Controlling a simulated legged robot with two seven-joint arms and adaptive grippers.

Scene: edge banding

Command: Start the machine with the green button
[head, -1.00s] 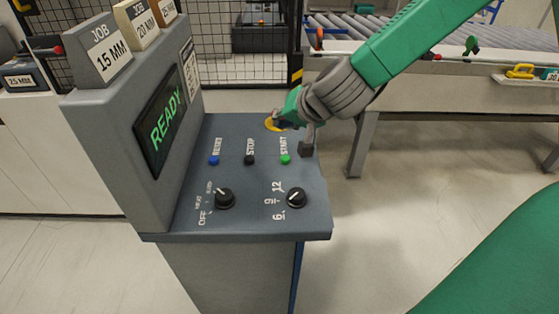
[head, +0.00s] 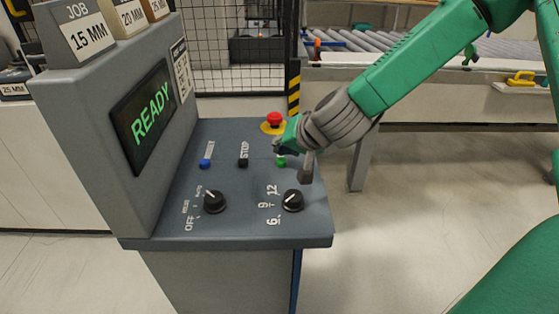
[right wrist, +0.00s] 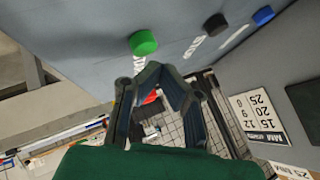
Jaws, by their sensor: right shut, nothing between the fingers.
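The green start button (head: 281,161) sits on the grey control panel (head: 240,180), right of the black stop button (head: 243,162). In the right wrist view the green button (right wrist: 143,42) stands just beyond the fingertips, with a small gap showing in the picture. My right gripper (head: 278,147) is shut and empty, low over the panel and just behind the green button; it covers the start label. In the right wrist view its fingers (right wrist: 160,70) meet at the tips. The screen (head: 145,117) reads READY. My left gripper is not in view.
A red mushroom button (head: 274,120) on a yellow base stands behind my gripper. A blue button (head: 205,163) and two black knobs, left (head: 214,202) and right (head: 292,200), share the panel. Job blocks (head: 82,32) stand on the housing. A roller conveyor (head: 350,42) is behind.

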